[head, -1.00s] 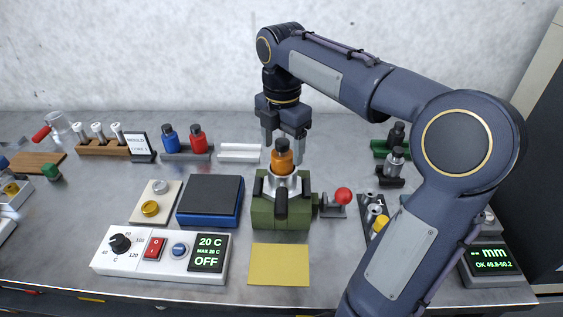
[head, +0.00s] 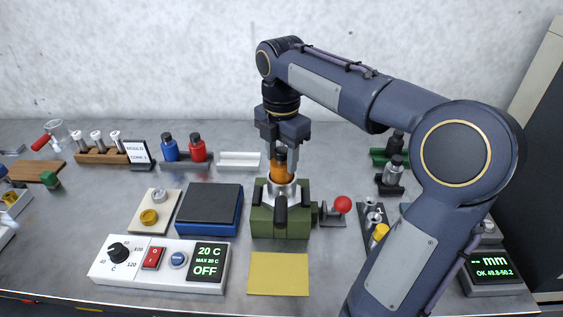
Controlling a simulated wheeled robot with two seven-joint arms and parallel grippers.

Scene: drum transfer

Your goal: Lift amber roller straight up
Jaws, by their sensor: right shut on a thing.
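The amber roller (head: 282,172), with a dark cap, stands upright in the silver collar of the green fixture (head: 262,222) at mid-bench. My right gripper (head: 282,163) comes down from above and is shut on the roller, one finger on each side of its upper part. The roller's lower end is hidden inside the collar, and I see no clear gap between it and the collar. My left gripper is not in view.
A red-knobbed lever (head: 342,204) sticks out right of the fixture. A blue pad (head: 209,208) stands left, with a control box (head: 160,263) in front of it. A yellow mat (head: 278,274) lies in front. A white tray (head: 239,161) is behind, left of the gripper.

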